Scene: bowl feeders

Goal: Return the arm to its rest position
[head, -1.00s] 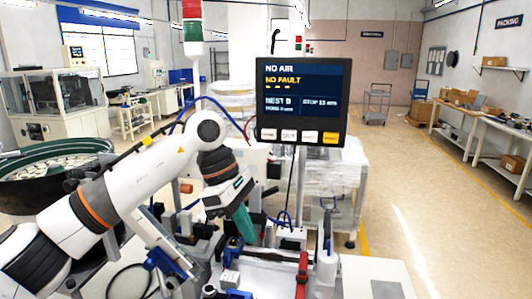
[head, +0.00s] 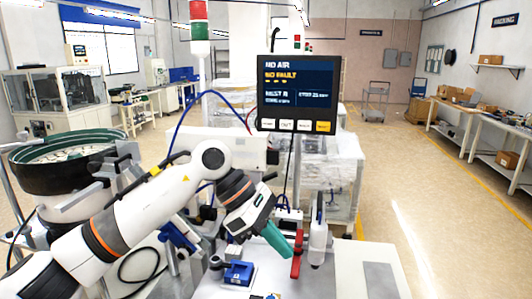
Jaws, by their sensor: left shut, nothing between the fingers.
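My left arm (head: 150,205), white with orange and black bands, comes in from the lower left and reaches over the machine. Its gripper (head: 278,243) has teal fingers pointing down and to the right. The fingers are together, with nothing held between them. They hang beside a red upright part (head: 297,254), and I cannot tell whether they touch it. My right gripper is not in view.
A screen (head: 299,90) reading "NO AIR" and "NO FAULT" stands above the machine. A green-rimmed bowl feeder (head: 60,178) is at left. A blue block (head: 238,274) and a white cylinder (head: 317,243) sit near the gripper. The floor at right is open.

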